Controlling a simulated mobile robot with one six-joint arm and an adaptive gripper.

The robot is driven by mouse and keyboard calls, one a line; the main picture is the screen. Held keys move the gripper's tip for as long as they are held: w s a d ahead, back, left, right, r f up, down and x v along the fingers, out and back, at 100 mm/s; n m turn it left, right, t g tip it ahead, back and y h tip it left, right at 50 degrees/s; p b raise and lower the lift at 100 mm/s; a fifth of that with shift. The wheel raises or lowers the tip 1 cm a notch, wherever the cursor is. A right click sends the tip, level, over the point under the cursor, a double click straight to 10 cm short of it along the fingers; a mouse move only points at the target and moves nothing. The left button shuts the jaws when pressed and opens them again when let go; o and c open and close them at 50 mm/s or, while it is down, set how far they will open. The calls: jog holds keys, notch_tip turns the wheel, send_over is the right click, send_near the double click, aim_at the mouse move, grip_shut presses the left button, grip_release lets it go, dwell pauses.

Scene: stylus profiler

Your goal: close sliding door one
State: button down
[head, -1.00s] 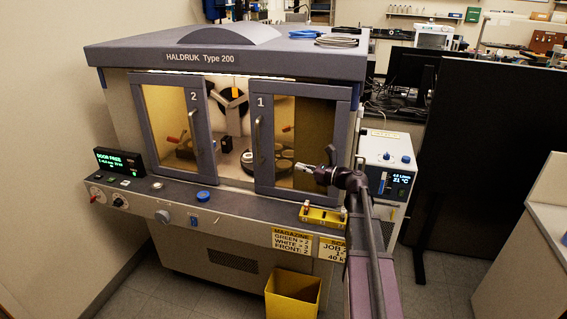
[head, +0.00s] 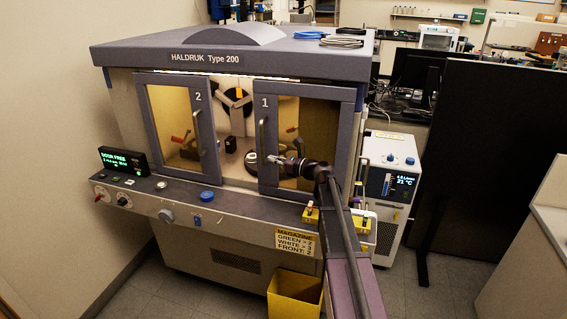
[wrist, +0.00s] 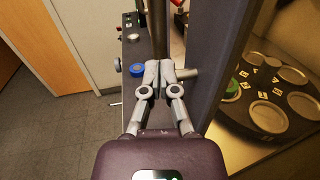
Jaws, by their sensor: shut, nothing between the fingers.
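Sliding door one (head: 317,125), a grey-framed yellowish pane marked 1, is on the right of the machine front. An open gap (head: 236,160) lies between it and door two (head: 180,120). Door one's upright handle (head: 263,135) is near its left edge; the handle also shows in the wrist view (wrist: 159,28). My gripper (head: 270,159) is in front of door one, near the handle's lower end. In the wrist view my gripper (wrist: 160,68) is shut and empty, its tips beside the handle's lower part; whether they touch it I cannot tell. Door one's frame (wrist: 208,50) is just right.
Below the doors, a ledge carries a blue button (head: 207,195) and a small green-lit display (head: 123,160). A yellow block rack (head: 312,217) sits on the ledge near my arm. A yellow bin (head: 294,296) stands on the floor. A chiller unit (head: 391,185) is at the right.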

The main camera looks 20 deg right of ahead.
jog(key=shift+x, duration=0.8)
jog(key=shift+w+d, duration=0.1)
